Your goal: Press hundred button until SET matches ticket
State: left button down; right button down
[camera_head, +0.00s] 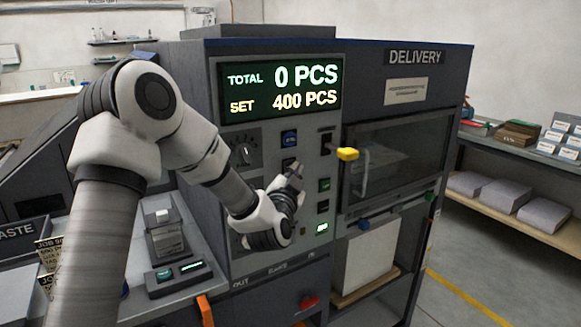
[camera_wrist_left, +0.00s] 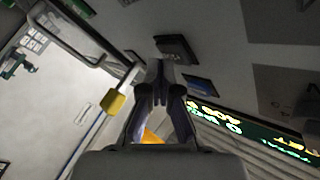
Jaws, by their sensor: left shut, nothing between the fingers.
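The display (camera_head: 280,88) on the machine front reads TOTAL 0 PCS and SET 400 PCS. It shows upside down in the left wrist view (camera_wrist_left: 255,135). My left gripper (camera_head: 297,172) is shut and empty, close in front of the button panel. A blue button (camera_head: 289,138) is above its fingertips, and a dark button (camera_head: 288,162) is partly hidden by them. In the left wrist view the fingertips (camera_wrist_left: 161,80) point toward a dark button (camera_wrist_left: 177,48); I cannot tell whether they touch. A job ticket (camera_head: 47,254) stands at the lower left, mostly hidden by my arm and unreadable in full.
A yellow-knobbed lever (camera_head: 347,154) sticks out right of the gripper. The delivery door (camera_head: 395,158) is beside it. Green and dark buttons (camera_head: 323,186) run down the panel. A small device (camera_head: 178,272) stands on the left counter. A side table with boxes (camera_head: 515,135) is at the right.

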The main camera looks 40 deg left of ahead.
pick_arm(q)
jog(key=shift+w+a, duration=0.15)
jog(key=shift+a, duration=0.3)
dwell(0.7)
jog(key=shift+d, duration=0.1)
jog(key=shift+s+d, duration=0.35)
jog(key=shift+d, duration=0.4)
jog(key=d, duration=0.1)
jog(key=s+d+b, duration=0.1)
jog(key=d, duration=0.1)
jog(key=s+d, duration=0.1)
jog(key=shift+d, duration=0.3)
jog(key=shift+w, duration=0.1)
dwell(0.7)
